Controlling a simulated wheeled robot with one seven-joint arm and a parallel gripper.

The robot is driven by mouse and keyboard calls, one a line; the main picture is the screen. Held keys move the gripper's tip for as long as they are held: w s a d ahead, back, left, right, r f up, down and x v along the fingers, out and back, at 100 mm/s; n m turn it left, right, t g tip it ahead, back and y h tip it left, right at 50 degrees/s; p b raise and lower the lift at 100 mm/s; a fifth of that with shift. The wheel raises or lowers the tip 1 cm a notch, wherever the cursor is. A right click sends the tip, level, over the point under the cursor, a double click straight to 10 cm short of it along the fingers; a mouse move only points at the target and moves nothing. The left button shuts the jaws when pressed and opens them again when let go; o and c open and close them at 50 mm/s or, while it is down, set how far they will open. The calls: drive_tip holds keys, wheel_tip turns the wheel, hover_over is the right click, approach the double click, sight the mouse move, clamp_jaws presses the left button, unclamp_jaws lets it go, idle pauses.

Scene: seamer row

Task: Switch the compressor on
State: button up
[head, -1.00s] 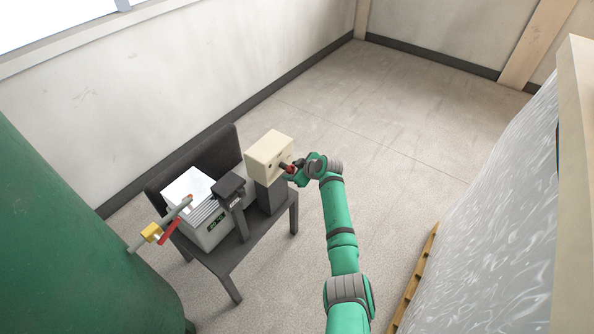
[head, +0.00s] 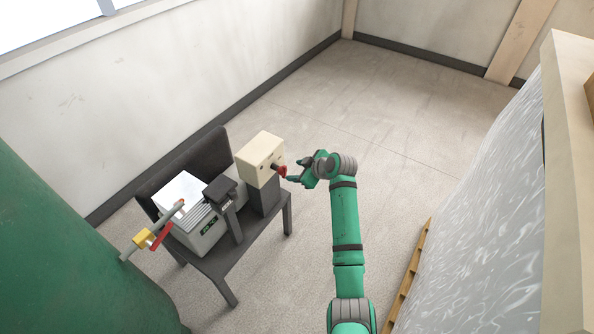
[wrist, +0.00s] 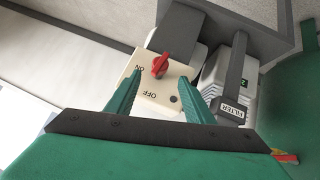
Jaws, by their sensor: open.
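A cream switch box (head: 258,155) stands on a dark post at the right end of the compressor's dark stand. Its red rotary knob (head: 281,171) faces my gripper (head: 297,176). In the wrist view the box face (wrist: 180,80) carries ON and OFF labels and a small dark button. The red knob (wrist: 160,65) sits slanted there; I cannot tell for certain which label it points to. My gripper (wrist: 158,84) is open, its green fingers either side of the face below the knob, holding nothing. In the head view its fingertips are just right of the knob, apparently clear of it.
A white-grey unit with a small green display (head: 208,227) sits on the stand, beside a dark filter post (head: 229,207). A green tank (head: 70,250) with a yellow and red valve (head: 150,238) is at left. A wrapped pallet load (head: 480,230) is at right. Floor beyond is clear.

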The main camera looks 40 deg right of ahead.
sight(286, 172)
drive_tip(key=shift+f, duration=0.1)
wheel_tip(286, 172, down, 3)
drive_tip(key=s+d+t+y, duration=0.2)
drive_tip(key=t+y, duration=0.1)
drive_tip(key=t, duration=0.1)
drive_tip(key=shift+m, duration=0.3)
drive_tip(key=x, duration=1.1)
drive_tip(key=shift+d+f, duration=0.1)
drive_tip(key=shift+f, duration=0.1)
drive_tip(key=c, duration=1.1)
drive_tip(key=shift+o, duration=0.3)
drive_tip(key=shift+d, duration=0.1)
